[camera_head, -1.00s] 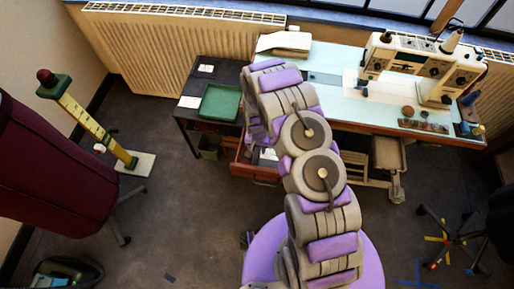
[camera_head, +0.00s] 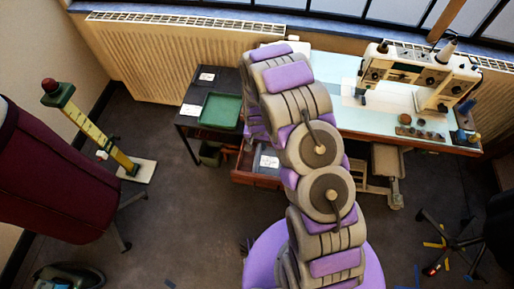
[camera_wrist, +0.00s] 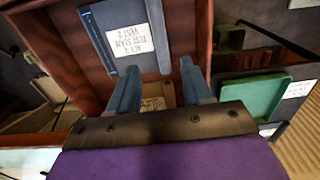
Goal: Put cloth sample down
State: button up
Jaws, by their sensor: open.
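My gripper (camera_wrist: 158,88) is open in the wrist view, with its two blue-grey fingers apart. It is over an open reddish wooden drawer (camera_wrist: 72,45). A small tan piece with dark print (camera_wrist: 152,103) shows low between the fingers; I cannot tell whether it is the cloth sample. A flat blue-grey piece with a white printed label (camera_wrist: 128,36) lies in the drawer beyond the fingertips. My arm hides the gripper in the head view.
A green tray (camera_head: 220,111) sits on the dark side table (camera_head: 190,109). A sewing machine (camera_head: 425,75) stands on the pale blue worktable (camera_head: 345,122). A maroon dress form (camera_head: 50,180) and a yellow ruler stand (camera_head: 95,130) are at left. Floor between is clear.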

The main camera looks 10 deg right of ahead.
jog(key=s+d+r, duration=0.1)
jog(key=s+r, duration=0.2)
jog(key=r, duration=0.5)
jog(key=s+d+r+n, duration=0.1)
jog(key=s+r, duration=0.2)
jog(key=r, duration=0.5)
jog(key=s+d+r, duration=0.2)
jog(key=s+r, duration=0.1)
jog(key=r, duration=0.5)
jog(key=s+d+r+n+g, duration=0.1)
jog(key=s+r, duration=0.6)
jog(key=s, duration=0.6)
jog(key=s+d+r+n, duration=0.1)
jog(key=s+r, duration=0.7)
jog(key=s, duration=0.5)
jog(key=shift+d+n+g, duration=0.15)
jog(key=shift+n+g, duration=0.15)
jog(key=shift+g, duration=0.1)
